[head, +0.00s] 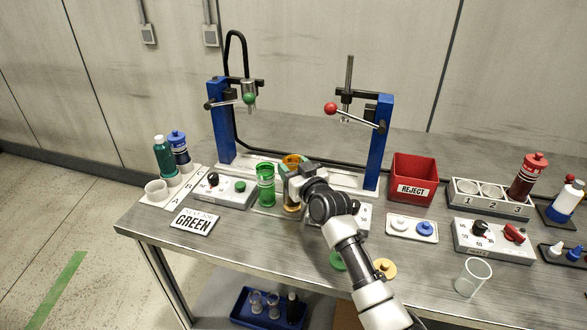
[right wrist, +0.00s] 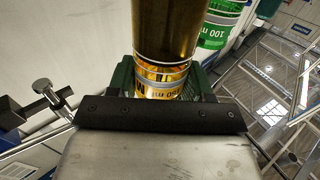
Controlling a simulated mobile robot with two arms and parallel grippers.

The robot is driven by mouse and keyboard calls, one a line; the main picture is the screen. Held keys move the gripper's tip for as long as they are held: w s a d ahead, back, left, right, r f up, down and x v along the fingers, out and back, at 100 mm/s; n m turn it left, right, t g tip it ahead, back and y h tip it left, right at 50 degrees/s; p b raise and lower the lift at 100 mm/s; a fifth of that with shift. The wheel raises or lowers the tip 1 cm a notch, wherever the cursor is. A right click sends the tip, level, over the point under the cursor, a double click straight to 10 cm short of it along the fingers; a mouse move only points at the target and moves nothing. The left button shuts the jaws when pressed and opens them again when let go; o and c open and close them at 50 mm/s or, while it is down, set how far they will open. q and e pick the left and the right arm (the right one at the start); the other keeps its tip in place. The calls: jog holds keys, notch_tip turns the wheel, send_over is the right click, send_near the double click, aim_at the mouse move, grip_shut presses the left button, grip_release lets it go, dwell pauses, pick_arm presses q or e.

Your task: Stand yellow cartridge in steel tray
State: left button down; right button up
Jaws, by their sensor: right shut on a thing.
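My right gripper (head: 291,183) is shut on the yellow cartridge (head: 292,160), an amber cylinder held about upright near the table's middle. In the right wrist view the yellow cartridge (right wrist: 168,35) stands between the green fingers (right wrist: 160,85), its label partly hidden by them. In the head view the fingers and arm cover much of its middle. I cannot tell if its bottom touches the table. A grey metal tray (head: 490,208) marked 1, 2, 3 is at the right; its places 1 and 2 look empty. My left gripper is not in view.
A green cartridge (head: 265,185) stands just left of my gripper. Two blue press stands (head: 222,120) (head: 378,145) rise behind. A dark red bottle (head: 527,178) stands in place 3. The red reject bin (head: 413,178) and a clear cup (head: 472,278) are at the right.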

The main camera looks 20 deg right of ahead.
jog(key=shift+f, duration=0.1)
jog(key=o, duration=1.3)
jog(key=shift+s, duration=0.1)
jog(key=s+d, duration=0.2)
jog(key=s, duration=0.9)
jog(key=shift+s+b, duration=0.35)
jog(key=shift+d, duration=0.1)
